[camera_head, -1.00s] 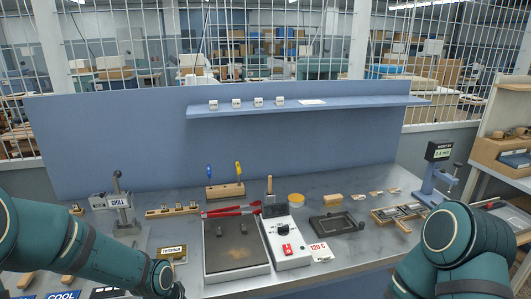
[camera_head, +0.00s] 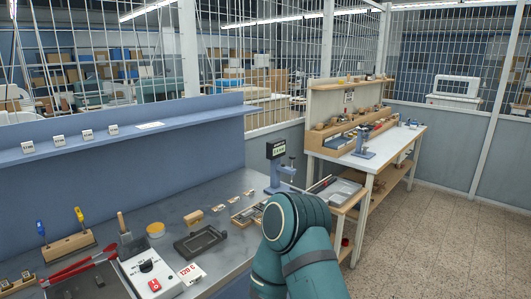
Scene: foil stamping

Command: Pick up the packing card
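I cannot tell for certain which thing is the packing card. A flat white card (camera_head: 150,125) lies on the blue shelf. A white card marked 120 C (camera_head: 191,273) lies at the bench's front, beside the white control box (camera_head: 155,279). Small pale pieces (camera_head: 234,201) lie in a row at the back of the bench; they are too small to identify. My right arm rises at the lower middle, in front of the bench's right end, but its gripper is not visible. My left gripper is out of view.
Another workbench (camera_head: 385,150) stands at right. Open floor (camera_head: 440,220) lies right of my arm.

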